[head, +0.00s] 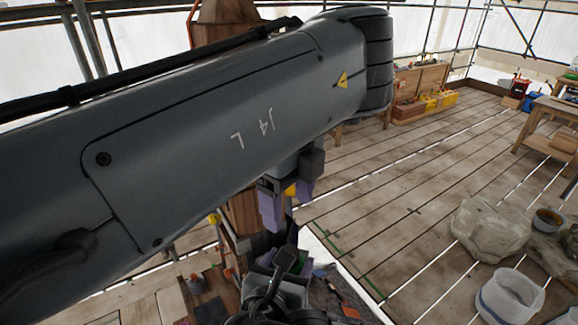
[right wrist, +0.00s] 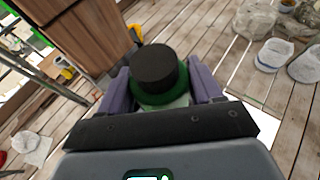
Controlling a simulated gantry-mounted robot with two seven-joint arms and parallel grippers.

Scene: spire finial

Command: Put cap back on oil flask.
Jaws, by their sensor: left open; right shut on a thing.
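In the right wrist view, my right gripper (right wrist: 163,86) has its purple fingers on both sides of a green flask (right wrist: 155,99). The flask has a black cylindrical top (right wrist: 155,66); I cannot tell whether this is a separate cap or the flask's own neck. The flask's lower part is hidden by the gripper body. In the head view, my left gripper (head: 288,203) points down below my left arm, its purple fingers apart. No separate loose cap can be made out in either view. My left arm hides much of the head view's left and middle.
A wooden post stands beside the left gripper. A white bucket (head: 509,297) and grey stones (head: 489,229) lie on the plank floor at right. A wooden bench (head: 552,112) is at far right, and yellow boxes (head: 438,101) are at the back. Open planks lie between.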

